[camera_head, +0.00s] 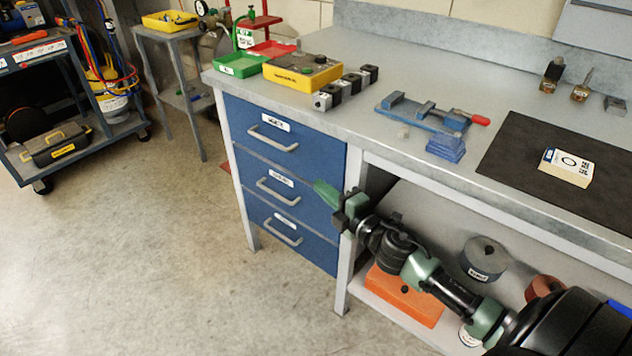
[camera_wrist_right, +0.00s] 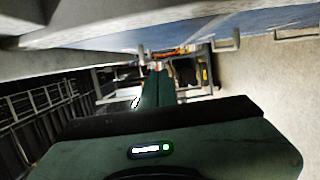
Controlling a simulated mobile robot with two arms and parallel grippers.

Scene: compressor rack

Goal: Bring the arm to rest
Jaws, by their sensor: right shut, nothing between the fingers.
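My right arm comes in from the lower right in the head view. Its gripper (camera_head: 328,192) is in front of the blue drawer cabinet (camera_head: 315,150), below the bench top. The green fingers are together and hold nothing. In the right wrist view the closed fingers (camera_wrist_right: 157,88) point away from the camera, with the drawer fronts and handles along the top right. I cannot tell from the head view how close the fingertips are to the drawers. My left gripper is not in view.
The workbench (camera_head: 420,85) carries a blue vise (camera_head: 425,115), a black mat (camera_head: 510,165) with a small box (camera_head: 567,166), and yellow and green bins. An open shelf below holds an orange box (camera_head: 403,297). The floor (camera_head: 150,250) at left is clear. A cart (camera_head: 75,130) stands far left.

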